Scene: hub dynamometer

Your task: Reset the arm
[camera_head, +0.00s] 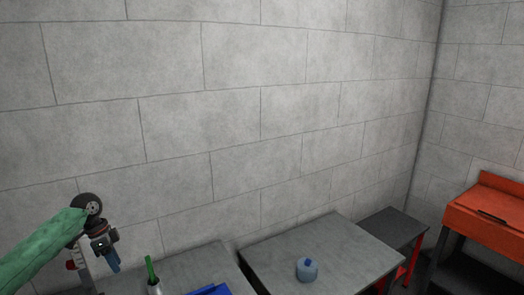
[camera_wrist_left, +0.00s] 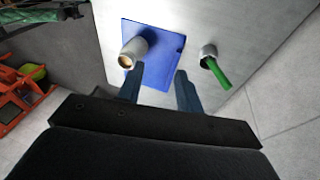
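My left arm comes in from the left in the head view, with its gripper (camera_head: 112,262) pointing down above the near table. In the left wrist view the two blue fingers of this gripper (camera_wrist_left: 160,90) stand apart with nothing between them. Beyond them a blue mat or tray (camera_wrist_left: 174,62) lies on the grey table, with a pale cylinder (camera_wrist_left: 134,52) at its left. A grey cup (camera_wrist_left: 208,51) with a green stick-like thing (camera_wrist_left: 218,74) stands to its right. A green part with a dark end, at the upper left there, looks like my right arm; its fingers are unclear.
In the head view a bluish jug (camera_head: 307,270) stands on the middle table (camera_head: 340,240). A dark-topped table with red legs (camera_head: 390,228) and an orange workbench (camera_head: 490,218) are at the right. A bare grey block wall (camera_head: 230,100) rises behind the tables.

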